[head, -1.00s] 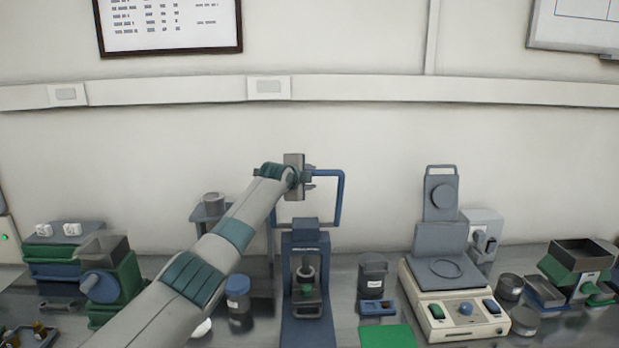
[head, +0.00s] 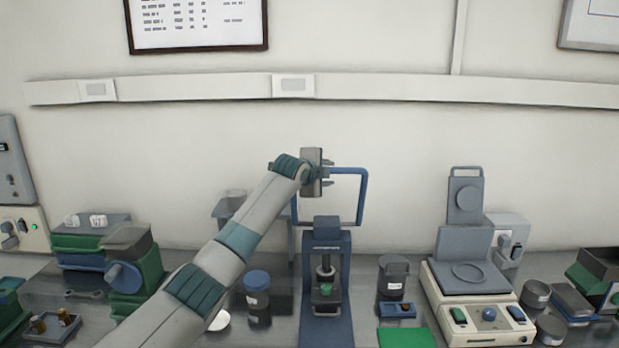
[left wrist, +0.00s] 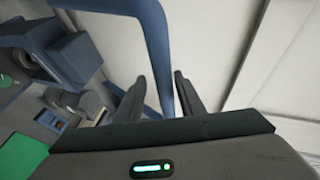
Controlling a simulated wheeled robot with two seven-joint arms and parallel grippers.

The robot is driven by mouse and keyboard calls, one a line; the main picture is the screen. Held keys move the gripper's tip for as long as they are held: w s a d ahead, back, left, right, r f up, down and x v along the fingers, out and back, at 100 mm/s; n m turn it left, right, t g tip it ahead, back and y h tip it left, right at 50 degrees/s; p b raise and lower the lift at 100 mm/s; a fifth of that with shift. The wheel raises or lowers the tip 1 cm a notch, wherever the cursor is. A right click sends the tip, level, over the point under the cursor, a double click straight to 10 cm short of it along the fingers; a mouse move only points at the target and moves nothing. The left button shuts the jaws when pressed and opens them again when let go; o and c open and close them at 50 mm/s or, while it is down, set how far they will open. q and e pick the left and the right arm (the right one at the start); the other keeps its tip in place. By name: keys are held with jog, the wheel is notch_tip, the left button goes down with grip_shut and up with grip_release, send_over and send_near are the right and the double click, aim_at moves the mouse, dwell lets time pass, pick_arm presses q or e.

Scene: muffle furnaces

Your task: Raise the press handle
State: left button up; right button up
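The press (head: 340,290) is a blue frame on the bench, with a small green piece in its opening. Its handle (head: 364,195) is a blue loop standing upright above the press body. My left gripper (head: 328,172) is at the upper left part of the loop, fingers pointing right. In the left wrist view the blue handle bar (left wrist: 158,45) runs down between the two fingers of my left gripper (left wrist: 160,92). The fingers are spread, with a gap visible on the right side of the bar; contact on the left cannot be told. My right gripper is not in view.
A dark jar (head: 392,278) and a green mat (head: 405,337) lie right of the press. A cream device (head: 475,310) stands further right. A blue-lidded jar (head: 257,285) is left of the press, close to my arm. The wall is behind.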

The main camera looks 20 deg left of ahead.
pick_arm(q)
jog(key=b+v, duration=0.4)
jog(key=v, duration=0.9)
jog(key=shift+s, duration=0.15)
jog(key=shift+f, duration=0.15)
jog(key=c, duration=0.8)
jog(key=shift+w+f+m+y, duration=0.2)
jog(key=shift+f+m+y, duration=0.15)
jog(key=shift+f, duration=0.25)
grip_shut()
jog(key=s+d+f+m+t+y, duration=0.6)
jog(key=d+f+m+y, duration=0.1)
jog(key=m, duration=0.7)
jog(key=shift+t+b, duration=0.3)
jog(key=shift+b, duration=0.1)
